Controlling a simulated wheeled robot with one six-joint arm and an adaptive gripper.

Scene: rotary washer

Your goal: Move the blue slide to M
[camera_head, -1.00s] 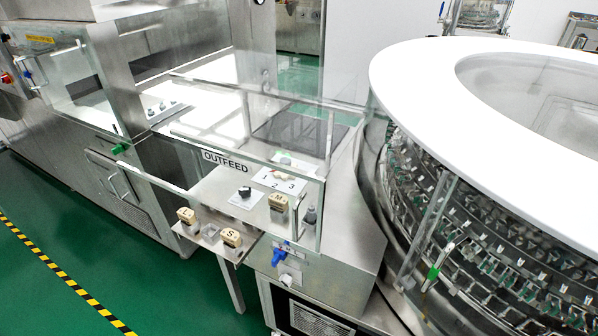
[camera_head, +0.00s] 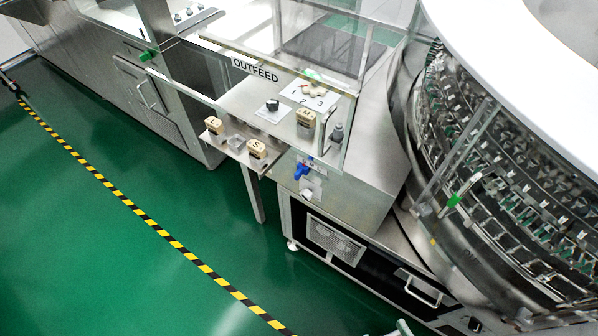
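The blue slide (camera_head: 302,171) is a small blue knob on the front face of the steel outfeed cabinet, just below the edge of the shelf. A small marked plate sits behind it, but its letters are too small to read, so I cannot tell its setting. Beige blocks stand on the shelf above: one lettered M (camera_head: 306,117), one lettered S (camera_head: 257,149), and one that seems to read L (camera_head: 214,125). My gripper is not in view.
The round washer (camera_head: 500,170) fills the right. Green floor (camera_head: 110,260) with a striped line is open at front left.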

